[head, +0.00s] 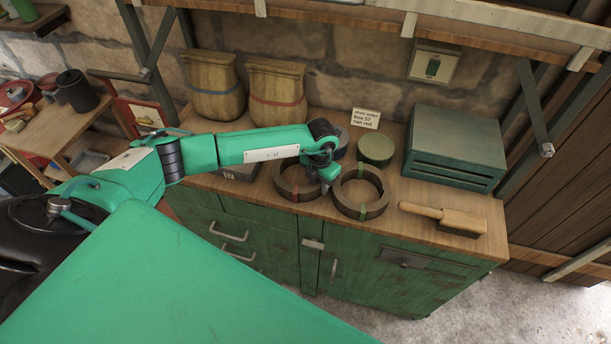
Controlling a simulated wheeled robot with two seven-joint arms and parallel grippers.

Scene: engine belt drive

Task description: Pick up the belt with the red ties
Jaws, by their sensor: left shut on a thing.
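The belt with the red ties (284,193) is a dark ring on the wooden bench top, left of a second dark ring. The belt with the green ties (374,208) lies close to its right. My left gripper (326,184) points down at the right side of the red-tied belt, beside the left edge of the green-tied one. It is shut on the red-tied belt's right side, though its fingers partly hide the grip. The belt looks flat; I cannot see a gap under it. My right gripper is not in view.
Behind the belts stand a green round tin (375,149), a note card (365,117) and two sacks (277,92). A green slatted box (455,148) and a wooden-handled brush (445,217) are at the right. The bench's front edge is close before the belts.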

